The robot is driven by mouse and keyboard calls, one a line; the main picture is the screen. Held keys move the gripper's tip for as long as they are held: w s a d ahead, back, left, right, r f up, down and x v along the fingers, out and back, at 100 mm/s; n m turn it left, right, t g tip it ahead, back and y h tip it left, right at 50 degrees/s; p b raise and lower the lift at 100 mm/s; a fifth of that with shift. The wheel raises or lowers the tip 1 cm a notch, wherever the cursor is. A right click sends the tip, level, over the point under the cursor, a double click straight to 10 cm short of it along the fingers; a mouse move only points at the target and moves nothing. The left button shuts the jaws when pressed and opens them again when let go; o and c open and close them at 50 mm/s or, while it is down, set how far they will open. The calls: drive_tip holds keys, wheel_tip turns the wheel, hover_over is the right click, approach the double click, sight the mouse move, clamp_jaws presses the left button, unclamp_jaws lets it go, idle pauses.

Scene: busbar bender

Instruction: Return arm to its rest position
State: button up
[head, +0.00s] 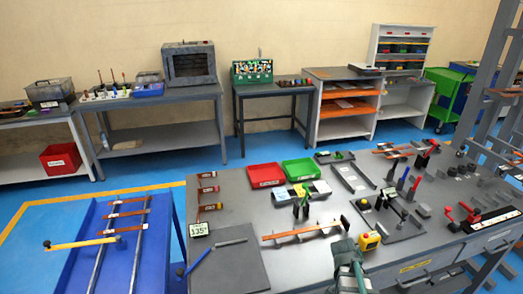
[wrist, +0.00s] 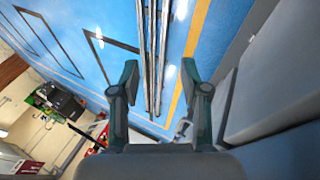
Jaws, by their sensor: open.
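My gripper (wrist: 160,75) shows in the wrist view with its two dark teal fingers spread wide apart. Nothing is between the fingertips except the distant background. In the head view a teal-grey part of my arm (head: 345,254) stands at the front edge of the grey workbench (head: 240,268); the fingers cannot be made out there. A copper-coloured bar (head: 290,234) lies on the bench, left of and behind that part, apart from it.
Bending tools and a yellow block (head: 369,240) crowd the bench's right half. Red (head: 265,175) and green (head: 301,169) trays lie toward its back. A blue cart (head: 115,270) with bars stands left. In the wrist view, long metal bars (wrist: 152,55) run beyond the fingers over blue.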

drive_tip(key=s+a+f+n+g+y, duration=0.1)
drive_tip(key=s+a+f+n, duration=0.3)
drive_tip(key=s+f, duration=0.4)
drive_tip(key=s+a+f+n+g+y+b, duration=0.1)
drive_tip(key=s+a+f+n, duration=0.4)
drive_tip(key=s+a+f, duration=0.2)
drive_tip(key=s+a+f+n+y+b, duration=0.1)
drive_tip(key=s+a+f+n, duration=0.3)
drive_tip(key=s+f, duration=0.6)
drive_tip(key=shift+a+f+n+g+y, duration=0.3)
drive_tip(key=shift+a+f+g+y, duration=0.15)
drive_tip(key=shift+a, duration=0.2)
